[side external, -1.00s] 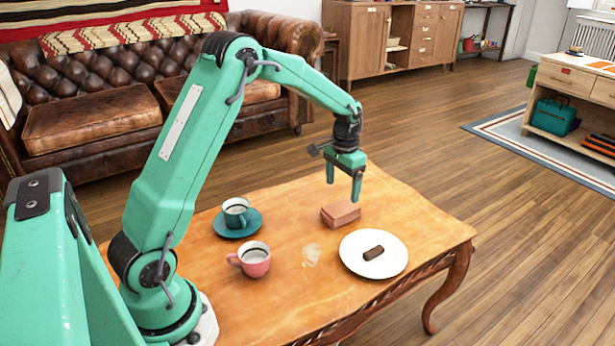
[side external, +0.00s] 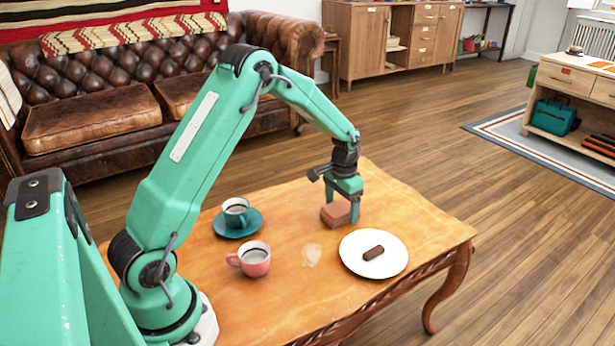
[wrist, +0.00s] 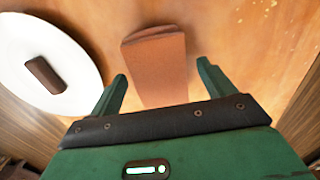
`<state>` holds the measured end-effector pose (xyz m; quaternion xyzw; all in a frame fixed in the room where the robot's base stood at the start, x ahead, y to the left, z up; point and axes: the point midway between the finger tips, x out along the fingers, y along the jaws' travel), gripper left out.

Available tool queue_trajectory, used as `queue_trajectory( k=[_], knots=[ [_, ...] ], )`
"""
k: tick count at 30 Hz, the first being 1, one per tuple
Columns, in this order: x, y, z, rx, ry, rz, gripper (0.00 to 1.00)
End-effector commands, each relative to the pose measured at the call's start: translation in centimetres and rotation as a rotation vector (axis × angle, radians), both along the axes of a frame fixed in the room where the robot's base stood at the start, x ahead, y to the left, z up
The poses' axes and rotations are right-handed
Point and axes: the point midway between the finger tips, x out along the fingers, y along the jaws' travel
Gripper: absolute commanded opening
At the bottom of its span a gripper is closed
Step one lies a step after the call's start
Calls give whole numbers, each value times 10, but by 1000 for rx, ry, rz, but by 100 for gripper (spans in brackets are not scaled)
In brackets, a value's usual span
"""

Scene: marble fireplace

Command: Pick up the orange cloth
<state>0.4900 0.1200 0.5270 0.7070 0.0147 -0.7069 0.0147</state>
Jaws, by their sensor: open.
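The orange cloth (side external: 337,214) is a folded, block-like bundle of dull orange-brown on the wooden table, left of the white plate. My gripper (side external: 341,215) is down at the cloth in the side view, with its fingers around or just above it and hiding part of it. In the wrist view the cloth (wrist: 155,65) lies between and beyond the two fingertips of my gripper (wrist: 161,70), which stand apart with space on both sides of it. The fingers are open and hold nothing.
A white plate (side external: 355,262) with a dark brown bar (side external: 373,253) is close by on the right.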

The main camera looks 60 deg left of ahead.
Motion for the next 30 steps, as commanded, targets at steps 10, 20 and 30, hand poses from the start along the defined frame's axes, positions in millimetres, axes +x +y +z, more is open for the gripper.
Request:
queue_trajectory(
  k=[10,20,30],
  knots=[
    [0,0,-8,0,0,0,82],
    [0,0,-8,0,0,0,74],
    [0,0,-8,0,0,0,34]
  ],
)
